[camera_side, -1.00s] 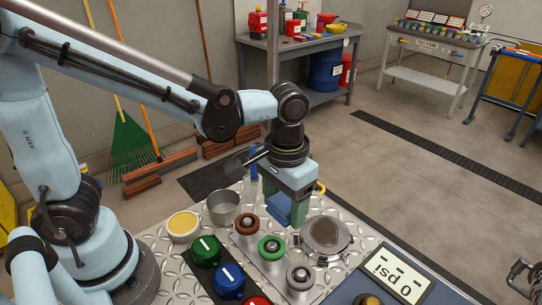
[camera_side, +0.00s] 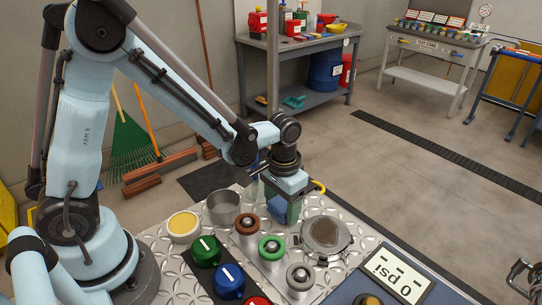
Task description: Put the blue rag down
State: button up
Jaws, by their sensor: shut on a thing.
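The blue rag (camera_side: 278,207) is a small dark-blue piece below my gripper (camera_side: 284,203), at the far side of the metal plate. My gripper points down and is shut on the rag. The jaws are partly hidden by the gripper's light-blue body, and I cannot tell whether the rag touches the plate. The rag is right of an open steel cup (camera_side: 222,208) and behind the brown-ringed knob (camera_side: 247,223).
A round metal dish (camera_side: 326,238) lies right of the gripper. Green-ringed (camera_side: 271,247) and grey (camera_side: 300,277) knobs stand in front, with green (camera_side: 205,250) and blue (camera_side: 229,281) dials to their left. A yellow-topped tin (camera_side: 184,226) stands left.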

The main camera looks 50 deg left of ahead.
aim_at(282, 203)
jog(key=shift+f, duration=0.25)
jog(key=shift+f, duration=0.35)
jog(key=o, duration=0.7)
notch_tip(282, 203, up, 13)
jog(key=shift+s+a+r+t, duration=0.3)
jog(key=shift+s+a+t, duration=0.65)
jog(key=shift+s+t, duration=0.2)
jog(key=shift+s+a+r+t, duration=0.35)
jog(key=shift+s+a+t, duration=0.7)
jog(key=shift+t, duration=0.2)
jog(key=shift+s+a+r+t, duration=0.3)
jog(key=shift+s+a+t, duration=0.6)
jog(key=shift+s+t, duration=0.25)
